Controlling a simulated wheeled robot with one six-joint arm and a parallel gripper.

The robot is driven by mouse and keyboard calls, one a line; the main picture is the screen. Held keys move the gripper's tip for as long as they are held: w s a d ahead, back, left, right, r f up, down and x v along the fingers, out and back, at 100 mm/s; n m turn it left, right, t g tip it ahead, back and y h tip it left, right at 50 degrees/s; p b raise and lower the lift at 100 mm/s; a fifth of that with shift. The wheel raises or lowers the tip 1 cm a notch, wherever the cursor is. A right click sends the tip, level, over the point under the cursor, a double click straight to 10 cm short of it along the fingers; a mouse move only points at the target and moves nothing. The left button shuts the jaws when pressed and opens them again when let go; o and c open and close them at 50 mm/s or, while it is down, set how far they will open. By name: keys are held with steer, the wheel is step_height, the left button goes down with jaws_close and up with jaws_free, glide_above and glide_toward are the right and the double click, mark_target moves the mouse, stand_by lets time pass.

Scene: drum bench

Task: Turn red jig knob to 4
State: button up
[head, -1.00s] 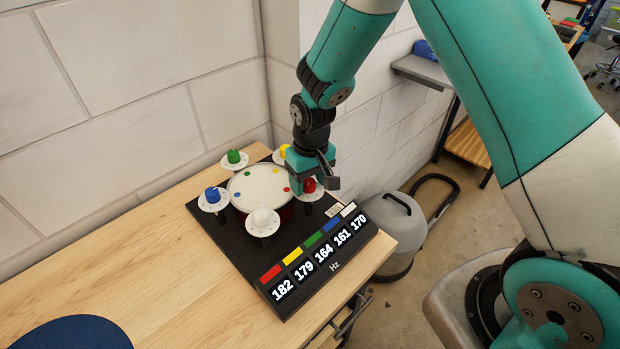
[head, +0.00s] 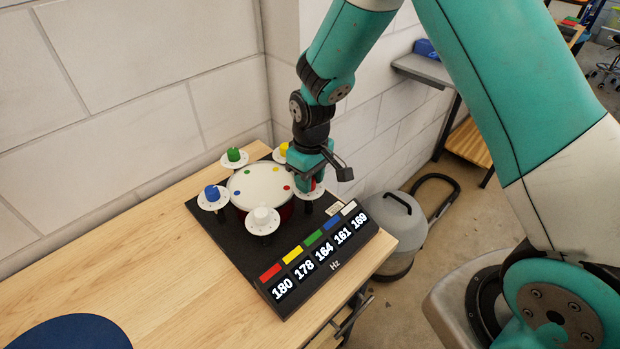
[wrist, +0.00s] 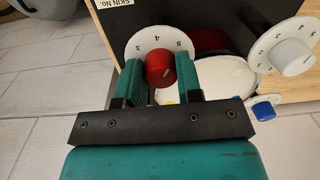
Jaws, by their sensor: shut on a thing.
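The red knob (wrist: 160,68) sits on a white numbered dial (wrist: 150,42) in the wrist view. My gripper (wrist: 159,72) has one green finger on each side of the knob and is shut on it. A short pale mark shows on the knob's face. In the head view my gripper (head: 312,174) comes down over the knob, and only a sliver of red (head: 314,186) shows. The display panel (head: 318,268) reads 180 under red.
A white drum head (head: 260,184) with coloured dots is ringed by blue (head: 212,194), green (head: 233,155), yellow (head: 284,149) and white (head: 262,215) knobs. A wall stands behind; bare bench lies left.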

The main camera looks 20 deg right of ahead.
steer(key=n, duration=0.5)
steer(key=shift+w+n+b, duration=0.1)
steer(key=shift+n+b, duration=0.2)
steer(key=shift+b, duration=0.05)
stand_by(0.5)
steer(key=o, duration=0.9)
steer(key=shift+o, duration=0.2)
steer(key=shift+r, duration=0.1)
step_height(320, 180, up, 17)
steer(key=b, duration=0.2)
steer(key=shift+w+d+r+b, duration=0.15)
steer(key=shift+w+d+b, duration=0.1)
steer(key=shift+w+b, duration=0.05)
